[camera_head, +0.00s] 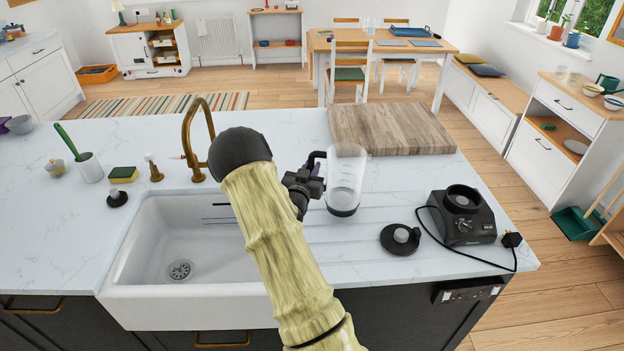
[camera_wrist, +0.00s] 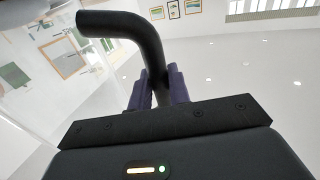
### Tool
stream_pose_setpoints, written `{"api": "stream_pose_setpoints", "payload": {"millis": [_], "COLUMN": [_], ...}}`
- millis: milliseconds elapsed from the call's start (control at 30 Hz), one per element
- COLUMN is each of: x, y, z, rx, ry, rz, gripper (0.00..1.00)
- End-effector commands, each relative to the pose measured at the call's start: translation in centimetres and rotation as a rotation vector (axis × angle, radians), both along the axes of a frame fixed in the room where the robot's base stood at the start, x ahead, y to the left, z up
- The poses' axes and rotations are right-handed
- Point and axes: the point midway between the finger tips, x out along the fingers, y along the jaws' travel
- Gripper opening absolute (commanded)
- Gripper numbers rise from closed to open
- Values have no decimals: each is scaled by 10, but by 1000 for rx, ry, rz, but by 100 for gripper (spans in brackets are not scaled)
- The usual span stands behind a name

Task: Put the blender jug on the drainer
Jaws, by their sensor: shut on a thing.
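The blender jug (camera_head: 346,172) is clear with a black base and a black handle. In the head view it stands upright right of the sink, over the grooved drainer (camera_head: 318,232) in the worktop. I cannot tell whether its base touches the surface. My gripper (camera_head: 317,172) is at the jug's left side, shut on the handle. In the wrist view the black handle (camera_wrist: 120,20) passes between the purple fingertips of my gripper (camera_wrist: 161,88), and the clear jug wall (camera_wrist: 65,70) shows at the left. My arm hides part of the sink and drainer in the head view.
The white sink (camera_head: 150,245) lies left of the drainer, with a brass tap (camera_head: 190,140) behind it. A wooden board (camera_head: 390,128) lies behind the jug. A black lid (camera_head: 401,239) and the blender base (camera_head: 462,215) with its cable stand to the right.

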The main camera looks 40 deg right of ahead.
Motion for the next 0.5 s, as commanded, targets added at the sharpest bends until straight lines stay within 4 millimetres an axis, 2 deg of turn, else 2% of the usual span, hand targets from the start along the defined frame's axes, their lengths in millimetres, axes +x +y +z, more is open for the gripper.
{"api": "stream_pose_setpoints", "payload": {"millis": [200,500], "x": [0,0], "y": [0,-1], "z": [-3,-36], "rx": [-4,-4], "ry": [0,2], "rz": [0,0], "gripper": [0,0]}}
